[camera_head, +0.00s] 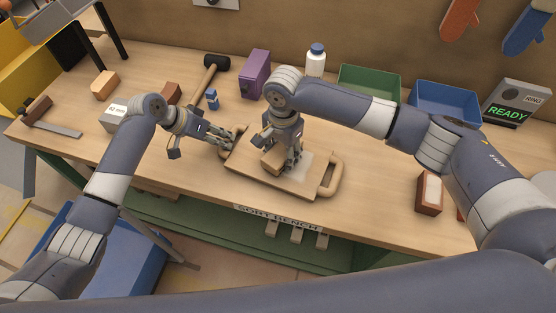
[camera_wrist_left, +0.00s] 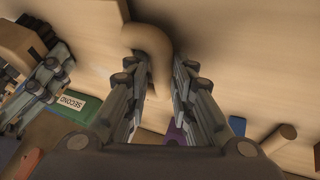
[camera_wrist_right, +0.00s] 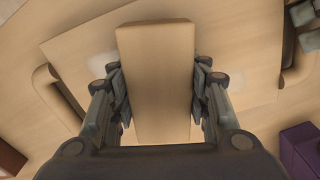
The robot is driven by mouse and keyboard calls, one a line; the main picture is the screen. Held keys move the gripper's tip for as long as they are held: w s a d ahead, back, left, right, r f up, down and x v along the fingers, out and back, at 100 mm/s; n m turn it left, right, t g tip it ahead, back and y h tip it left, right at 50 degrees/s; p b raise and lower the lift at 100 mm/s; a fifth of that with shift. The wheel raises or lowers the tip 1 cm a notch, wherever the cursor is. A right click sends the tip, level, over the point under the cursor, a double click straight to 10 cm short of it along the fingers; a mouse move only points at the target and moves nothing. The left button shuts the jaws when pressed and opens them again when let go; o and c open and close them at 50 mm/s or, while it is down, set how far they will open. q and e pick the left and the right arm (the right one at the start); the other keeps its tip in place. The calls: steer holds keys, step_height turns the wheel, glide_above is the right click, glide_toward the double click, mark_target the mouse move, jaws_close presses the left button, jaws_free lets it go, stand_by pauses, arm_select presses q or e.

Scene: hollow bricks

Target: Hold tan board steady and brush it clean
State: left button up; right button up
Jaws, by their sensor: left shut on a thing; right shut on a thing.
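The tan board (camera_head: 272,183) lies flat on the bench, with a raised handle at each end. A paler patch shows on it beside my right gripper. My left gripper (camera_head: 232,139) is shut on the board's left handle, which also shows between the fingers in the left wrist view (camera_wrist_left: 152,48). My right gripper (camera_head: 282,163) is shut on a tan block-shaped brush (camera_head: 272,160), held over the middle of the board. The brush also fills the space between the fingers in the right wrist view (camera_wrist_right: 155,75). Its underside is hidden, so I cannot tell if it touches the board.
Behind the board stand a purple box (camera_head: 255,74), a white bottle (camera_head: 315,62), a green bin (camera_head: 368,80) and a blue bin (camera_head: 445,100). A mallet (camera_head: 212,72) lies back left. Bench space left of the board's front is clear.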

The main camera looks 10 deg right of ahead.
mark_target(306, 148)
steer(key=shift+w+d, duration=0.5)
steer(key=shift+w, duration=0.4)
steer(key=shift+w+d, duration=0.55)
steer(key=shift+w, duration=0.35)
steer(key=shift+w+d, duration=0.5)
steer(key=shift+w, duration=0.4)
steer(key=shift+w+d+f, duration=0.1)
steer(key=shift+w+d, duration=0.05)
steer(key=shift+d, duration=0.1)
steer(key=shift+s+d, duration=0.45)
steer(key=shift+d, duration=0.2)
steer(key=shift+s+d, duration=0.1)
steer(key=shift+s, duration=0.15)
steer(key=shift+s+a, duration=0.9)
steer(key=shift+s, duration=0.6)
steer(key=shift+s+a, duration=0.85)
steer(key=shift+s, duration=0.7)
steer(key=shift+s+a, duration=0.9)
steer(key=shift+s, duration=0.6)
steer(key=shift+s+d, duration=0.25)
steer(key=shift+d, duration=0.35)
steer(key=shift+s+d, duration=0.2)
steer(key=shift+d, duration=0.35)
steer(key=shift+w+d, duration=0.85)
steer(key=shift+w, duration=0.7)
steer(key=shift+w+d, duration=0.85)
steer(key=shift+w, duration=0.75)
steer(key=shift+w+d, duration=0.85)
steer(key=shift+w, duration=0.7)
step_height(306, 148, up, 8)
